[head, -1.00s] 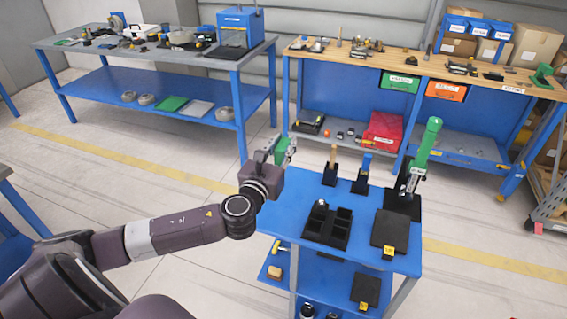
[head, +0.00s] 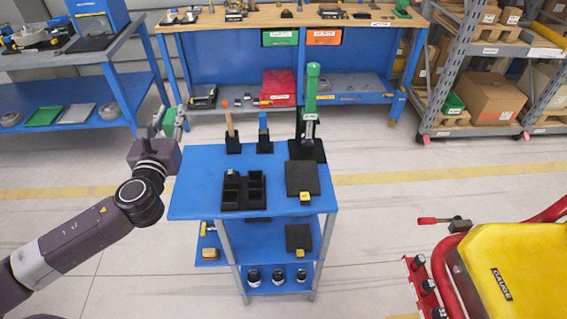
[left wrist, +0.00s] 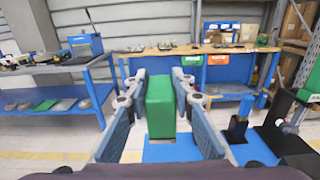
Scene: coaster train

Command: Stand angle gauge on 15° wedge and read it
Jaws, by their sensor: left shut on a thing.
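My left gripper (head: 169,119) is shut on a green block-shaped thing, probably the angle gauge, and holds it up at the left of the blue cart. In the left wrist view the green thing (left wrist: 160,108) stands upright between the two fingers. No dial or reading shows on its visible face. I cannot make out a 15° wedge for certain; a dark plate (head: 301,177) with a yellow tag lies on the cart top, and a similar plate (head: 298,237) lies on the shelf below. My right gripper is not in view.
The blue cart (head: 190,205) carries a black compartment tray (head: 243,205), two small stands and a tall green-handled tool (head: 312,92). A yellow body (head: 520,268) with red tubing stands at the lower right. Workbenches and a shelf rack stand behind; open floor lies between.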

